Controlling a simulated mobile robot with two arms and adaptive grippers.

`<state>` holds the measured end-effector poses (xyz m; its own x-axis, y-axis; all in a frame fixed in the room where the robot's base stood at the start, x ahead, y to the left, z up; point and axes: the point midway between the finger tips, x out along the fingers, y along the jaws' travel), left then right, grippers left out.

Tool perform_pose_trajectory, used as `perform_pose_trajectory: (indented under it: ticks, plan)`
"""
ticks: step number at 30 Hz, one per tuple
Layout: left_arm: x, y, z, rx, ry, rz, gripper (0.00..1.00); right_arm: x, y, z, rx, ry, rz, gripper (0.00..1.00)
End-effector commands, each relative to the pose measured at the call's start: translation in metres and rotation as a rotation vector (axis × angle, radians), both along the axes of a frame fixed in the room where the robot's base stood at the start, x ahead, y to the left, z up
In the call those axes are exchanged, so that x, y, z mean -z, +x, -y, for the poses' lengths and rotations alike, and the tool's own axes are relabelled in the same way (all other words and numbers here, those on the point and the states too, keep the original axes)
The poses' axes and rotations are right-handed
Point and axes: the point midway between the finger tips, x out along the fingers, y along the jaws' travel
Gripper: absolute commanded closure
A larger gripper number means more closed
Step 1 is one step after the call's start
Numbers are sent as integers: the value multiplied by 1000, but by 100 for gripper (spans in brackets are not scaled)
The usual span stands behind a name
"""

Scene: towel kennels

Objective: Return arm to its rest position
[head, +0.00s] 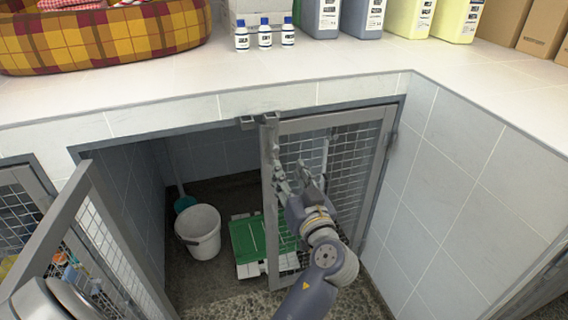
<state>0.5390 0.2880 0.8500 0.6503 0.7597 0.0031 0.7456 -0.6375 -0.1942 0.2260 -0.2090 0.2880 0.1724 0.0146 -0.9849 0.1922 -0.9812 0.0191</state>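I cannot tell whether a finger touches the door.
Another mesh door (104,235) stands swung outward at the left. Inside the kennel are a white bucket (200,235) and a green-and-white object (250,240). The countertop (250,85) above holds small bottles (264,37), large jugs (362,18) and a plaid pet bed (100,40).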

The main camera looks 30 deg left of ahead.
Motion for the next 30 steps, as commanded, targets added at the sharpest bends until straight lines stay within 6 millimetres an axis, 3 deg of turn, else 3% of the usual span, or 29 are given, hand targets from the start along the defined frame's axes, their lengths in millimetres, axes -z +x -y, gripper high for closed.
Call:
perform_pose_trajectory:
  ticks: [18, 21, 23, 26, 30]
  plan:
    - [0, -5, 6, -1, 0, 0, 63, 0, 0, 0, 0, 0, 0, 100]
    - [7, -1, 9, 17, 4, -27, 63, -1, -1, 0, 0, 0, -1, 100]
    - [21, 6, 15, 50, 9, -76, 63, -2, -4, 0, -1, 0, -3, 100]
    - [66, 22, 31, 147, 17, -212, 63, -5, -12, 2, -2, -1, -11, 100]
    - [165, 27, 61, 329, 6, -469, 63, -8, -27, 4, -4, -3, -22, 100]
